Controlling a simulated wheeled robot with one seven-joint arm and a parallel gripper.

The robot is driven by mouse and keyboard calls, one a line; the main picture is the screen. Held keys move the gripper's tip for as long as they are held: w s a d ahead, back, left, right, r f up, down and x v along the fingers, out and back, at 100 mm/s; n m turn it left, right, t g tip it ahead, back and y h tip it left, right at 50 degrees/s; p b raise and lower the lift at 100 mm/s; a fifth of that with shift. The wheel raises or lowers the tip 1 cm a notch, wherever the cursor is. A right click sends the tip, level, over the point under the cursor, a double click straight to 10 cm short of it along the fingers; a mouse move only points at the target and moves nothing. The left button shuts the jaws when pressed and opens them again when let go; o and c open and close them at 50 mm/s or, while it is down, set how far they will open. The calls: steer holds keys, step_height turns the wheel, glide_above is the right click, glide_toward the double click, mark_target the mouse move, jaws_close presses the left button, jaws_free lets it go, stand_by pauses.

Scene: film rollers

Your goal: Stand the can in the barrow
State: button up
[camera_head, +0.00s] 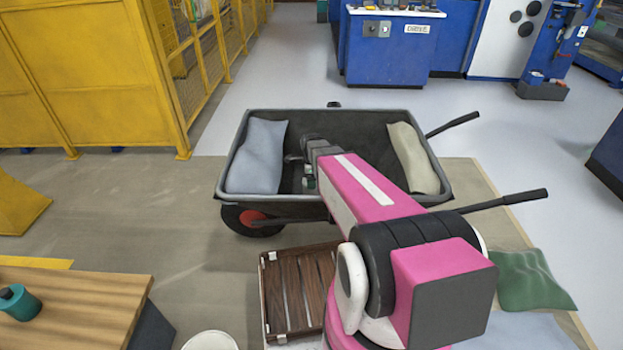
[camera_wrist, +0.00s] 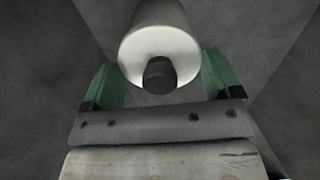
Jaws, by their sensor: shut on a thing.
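The can (camera_wrist: 159,40) is a pale cylinder with a dark round knob on its near end, seen in the wrist view. My gripper (camera_wrist: 160,76) is shut on it, with green fingers on either side. In the head view my gripper (camera_head: 309,183) is down inside the dark barrow (camera_head: 352,122), between its two sacks. The can cannot be made out clearly there. Grey barrow walls surround it in the wrist view; whether its base touches the barrow floor cannot be told.
A blue-grey sack (camera_head: 257,156) lies at the barrow's left end and a beige sack (camera_head: 413,157) at its right. A wooden slatted crate (camera_head: 300,288) stands in front. A wooden table (camera_head: 75,300) at lower left bears a teal container (camera_head: 20,304).

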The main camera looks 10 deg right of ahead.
steer(key=shift+f, duration=0.1)
steer(key=o, duration=1.7)
steer(key=shift+o, duration=0.2)
step_height(320, 180, up, 12)
steer(key=s+f+n, duration=0.2)
steer(key=s+n, duration=1.4)
steer(key=n, duration=0.4)
steer(key=shift+s+d, duration=0.25)
